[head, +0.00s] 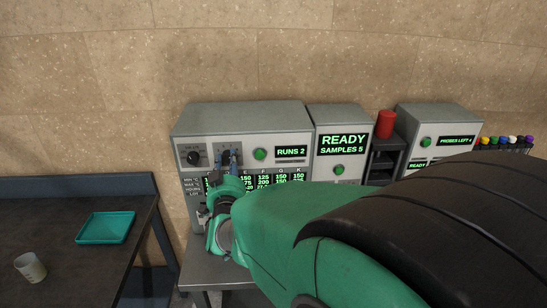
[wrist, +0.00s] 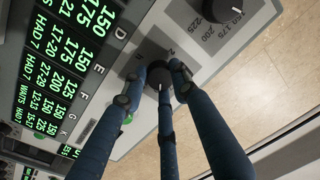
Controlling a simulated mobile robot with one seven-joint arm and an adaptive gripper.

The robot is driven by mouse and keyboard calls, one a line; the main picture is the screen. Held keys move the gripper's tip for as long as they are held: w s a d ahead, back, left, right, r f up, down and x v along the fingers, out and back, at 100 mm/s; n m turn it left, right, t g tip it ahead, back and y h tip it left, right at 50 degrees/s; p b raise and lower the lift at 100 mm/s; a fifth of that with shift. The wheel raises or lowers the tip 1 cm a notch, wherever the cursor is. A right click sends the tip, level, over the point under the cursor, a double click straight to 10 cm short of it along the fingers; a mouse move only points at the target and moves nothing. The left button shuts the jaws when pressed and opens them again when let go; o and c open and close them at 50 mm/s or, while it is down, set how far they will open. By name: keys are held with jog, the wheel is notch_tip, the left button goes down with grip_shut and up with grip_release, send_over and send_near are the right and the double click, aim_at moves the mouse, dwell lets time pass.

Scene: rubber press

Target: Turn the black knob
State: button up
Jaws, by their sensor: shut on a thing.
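The control panel (head: 250,116) of the grey press cabinet carries two black knobs. One black knob (wrist: 157,73) sits between my fingertips in the wrist view, with a short white mark on its face and a dial around it. My gripper (head: 230,158) is shut on this knob, its blue fingers on both sides and one below it in the wrist view. The other black knob (head: 194,158) is free, left of my gripper; it also shows at the top right of the wrist view (wrist: 222,9), with a numbered scale.
A green button (head: 260,154) and a "RUNS 2" display (head: 291,152) lie right of my gripper. Lit number tables (wrist: 75,50) lie below. Other cabinets, including "READY SAMPLES 5" (head: 343,144), and a red cylinder (head: 385,124) stand right. A dark table (head: 60,215) with a teal tray (head: 82,240) stands left.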

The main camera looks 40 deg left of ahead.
jog(key=shift+r+m+b, duration=0.3)
jog(key=shift+m+b, duration=0.15)
jog(key=shift+m, duration=0.15)
jog(key=shift+w+r, duration=0.1)
jog(key=o, duration=1.1)
jog(key=shift+o, duration=0.2)
jog(key=shift+f, duration=0.2)
jog(key=shift+d, duration=0.1)
jog(key=v, duration=1.2)
jog(key=shift+r, duration=0.3)
